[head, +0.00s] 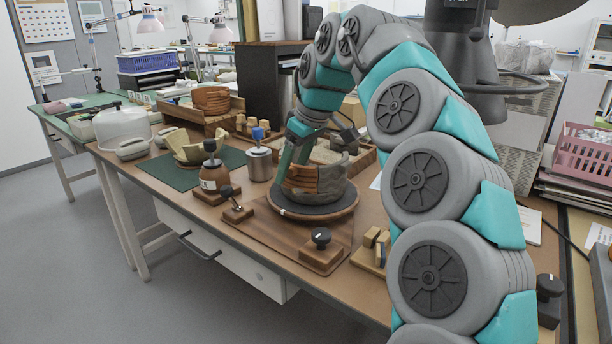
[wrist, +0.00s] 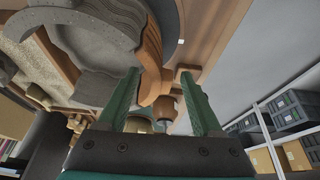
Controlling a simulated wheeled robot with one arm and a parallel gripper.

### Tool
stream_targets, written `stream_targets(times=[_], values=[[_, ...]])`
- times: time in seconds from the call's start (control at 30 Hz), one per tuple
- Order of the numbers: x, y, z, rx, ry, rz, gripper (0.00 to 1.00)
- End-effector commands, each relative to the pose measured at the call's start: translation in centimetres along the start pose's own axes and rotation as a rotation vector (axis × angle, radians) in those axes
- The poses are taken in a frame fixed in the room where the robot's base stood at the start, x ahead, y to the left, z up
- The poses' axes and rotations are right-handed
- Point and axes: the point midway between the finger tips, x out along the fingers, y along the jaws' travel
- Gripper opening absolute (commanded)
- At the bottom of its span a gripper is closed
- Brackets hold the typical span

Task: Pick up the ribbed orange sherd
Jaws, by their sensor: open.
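A part-built vessel (head: 330,180) of brown and grey pieces stands on the round turntable (head: 330,211). A ribbed orange piece (head: 300,186) shows on its left side. In the wrist view an orange ribbed piece (wrist: 153,55) lies against the vessel's grey pieces (wrist: 85,55), just beyond my fingertips. My gripper (head: 285,172) is at the left of the vessel, pointing down. In the wrist view my gripper (wrist: 160,76) is open, its two green fingers apart with nothing clearly held. I cannot tell whether a finger touches the piece.
A brown bottle (head: 214,175) and a metal pot (head: 260,163) stand left of the turntable. A black knob (head: 320,238) sits on the wooden board in front. The front-left board is mostly clear.

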Motion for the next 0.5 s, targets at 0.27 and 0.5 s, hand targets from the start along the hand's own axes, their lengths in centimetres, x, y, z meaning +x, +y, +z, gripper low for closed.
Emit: stream_targets(times=[0.27,0.5], values=[[-0.06,0.02,0.03,0.000,0.000,0.000,0.52],[-0.07,0.02,0.04,0.000,0.000,0.000,0.25]])
